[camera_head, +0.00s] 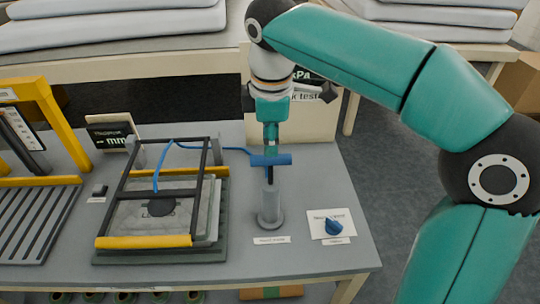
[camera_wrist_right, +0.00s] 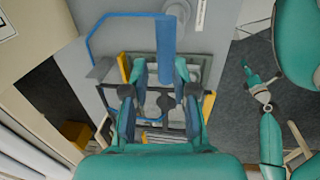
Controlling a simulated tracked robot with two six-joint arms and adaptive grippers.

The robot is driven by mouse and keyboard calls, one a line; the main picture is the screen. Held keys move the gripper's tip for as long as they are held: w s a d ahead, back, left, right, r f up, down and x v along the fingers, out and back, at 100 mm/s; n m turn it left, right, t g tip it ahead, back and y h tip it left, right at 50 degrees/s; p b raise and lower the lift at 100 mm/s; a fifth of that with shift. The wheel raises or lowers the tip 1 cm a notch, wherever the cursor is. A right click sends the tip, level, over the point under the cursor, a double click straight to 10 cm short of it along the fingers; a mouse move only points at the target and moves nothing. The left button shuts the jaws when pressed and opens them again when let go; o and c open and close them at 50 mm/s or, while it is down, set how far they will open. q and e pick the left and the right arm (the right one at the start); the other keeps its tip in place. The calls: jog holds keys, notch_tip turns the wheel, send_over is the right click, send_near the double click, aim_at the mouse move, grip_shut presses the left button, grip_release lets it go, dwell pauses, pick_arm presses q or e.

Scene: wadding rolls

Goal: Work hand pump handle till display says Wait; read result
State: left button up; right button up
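The hand pump stands on the grey bench in the head view, with a grey cylinder (camera_head: 269,207) and a blue crossbar handle (camera_head: 280,160) raised on a dark rod. My right gripper (camera_head: 270,147) points down right at the handle. In the right wrist view the fingers (camera_wrist_right: 161,75) stand apart with the blue handle (camera_wrist_right: 165,38) between them; a gap shows on one side, and contact cannot be told. The display panel (camera_head: 310,115) behind shows parts of "kPa" and "leak test"; my right arm hides its reading. My left gripper is not in view.
A black-framed press (camera_head: 160,195) holds a grey wadding piece, with a blue hose (camera_head: 225,148) running toward the pump. A blue knob (camera_head: 333,227) sits on a white plate at right. A yellow-framed device (camera_head: 60,125) and a small "mm" display (camera_head: 112,138) stand left.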

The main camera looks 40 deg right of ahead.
aim_at(270, 166)
jog(key=shift+f, duration=0.1)
jog(key=shift+f+b, duration=2.5)
jog(key=shift+f, duration=1)
jog(key=shift+f, duration=0.15)
jog(key=shift+f+b, duration=0.85)
jog(key=shift+f, duration=0.15)
jog(key=shift+f, duration=0.1)
notch_tip(270, 166, up, 10)
jog(key=p, duration=0.9)
jog(key=shift+f+p, duration=0.15)
jog(key=shift+p, duration=0.2)
